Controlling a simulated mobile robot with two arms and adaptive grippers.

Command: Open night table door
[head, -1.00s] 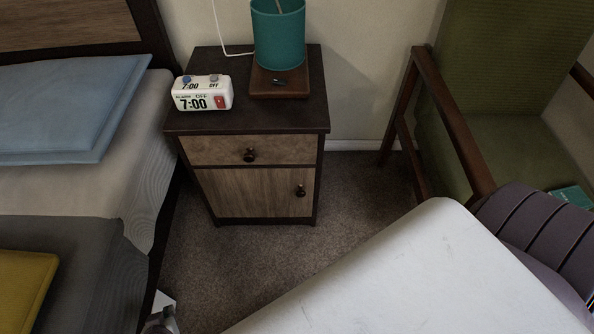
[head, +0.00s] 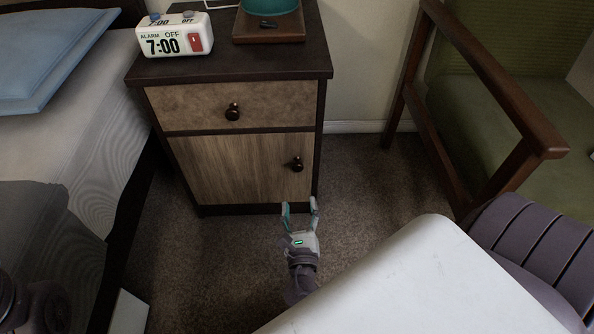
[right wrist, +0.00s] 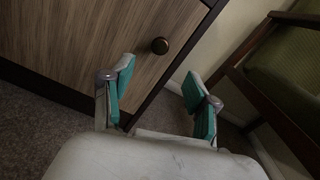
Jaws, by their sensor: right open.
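The night table (head: 230,66) stands against the wall between the bed and a chair. Its lower door (head: 228,170) is shut, with a dark round knob (head: 297,164) near its right edge. My right gripper (head: 299,208) is open and empty, with its fingers pointing toward the cabinet, below the knob in the head view. In the right wrist view the knob (right wrist: 160,46) shows beyond the spread teal fingertips (right wrist: 158,72), and nothing touches it. My left gripper does not show.
A drawer (head: 200,106) with its own knob sits shut above the door. An alarm clock (head: 174,36) and a lamp base (head: 268,28) stand on top. The bed (head: 95,160) is at the left, a wooden-armed green chair (head: 480,90) at the right. Carpet (head: 200,260) in front is clear.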

